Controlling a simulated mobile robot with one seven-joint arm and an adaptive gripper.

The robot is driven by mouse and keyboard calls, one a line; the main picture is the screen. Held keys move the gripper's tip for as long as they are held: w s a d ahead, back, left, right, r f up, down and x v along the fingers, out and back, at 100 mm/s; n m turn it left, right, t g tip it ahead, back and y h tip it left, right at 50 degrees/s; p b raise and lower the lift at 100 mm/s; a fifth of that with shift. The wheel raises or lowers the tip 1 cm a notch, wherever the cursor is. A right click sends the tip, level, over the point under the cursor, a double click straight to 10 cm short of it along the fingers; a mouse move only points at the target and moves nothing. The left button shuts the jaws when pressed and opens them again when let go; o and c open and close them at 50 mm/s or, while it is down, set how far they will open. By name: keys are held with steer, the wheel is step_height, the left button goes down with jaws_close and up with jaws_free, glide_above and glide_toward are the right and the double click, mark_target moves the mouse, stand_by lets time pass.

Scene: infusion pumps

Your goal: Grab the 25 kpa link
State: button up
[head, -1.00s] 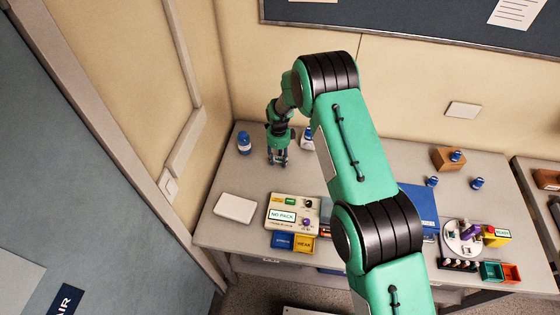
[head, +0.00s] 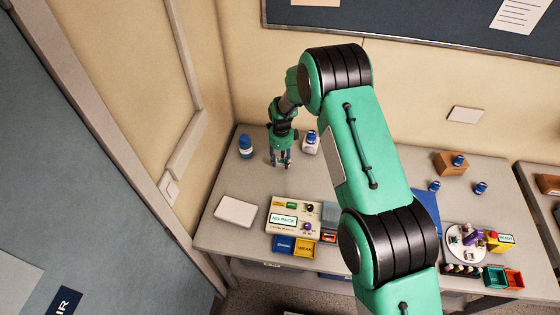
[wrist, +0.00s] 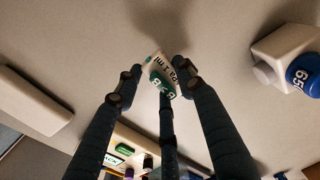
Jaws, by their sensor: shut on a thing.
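My gripper (head: 281,160) hangs over the back left of the table, fingers down. In the wrist view its fingertips (wrist: 155,78) are closed on a small pale piece (wrist: 160,68) with a green patch and black lettering. The lettering partly reads "Pa 1 ml" and "B>B"; no "25" is legible, so I cannot confirm that it is the 25 kPa link. In the head view the held piece is too small to make out.
A white blue-capped bottle (head: 311,144) stands just right of my gripper, and a blue bottle (head: 245,147) stands to its left. A white slab (head: 235,211) and a "NO PACK" device (head: 290,216) lie in front. A turntable (head: 458,243) is far right.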

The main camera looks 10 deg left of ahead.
steer(key=s+d, duration=0.2)
steer(key=s, duration=0.2)
steer(key=s+d+r, duration=0.1)
steer(key=s+d, duration=0.1)
steer(key=s, duration=0.2)
steer(key=s+d+b, duration=0.1)
steer(key=s, duration=0.4)
steer(key=shift+d+r, duration=0.2)
steer(key=shift+d, duration=0.2)
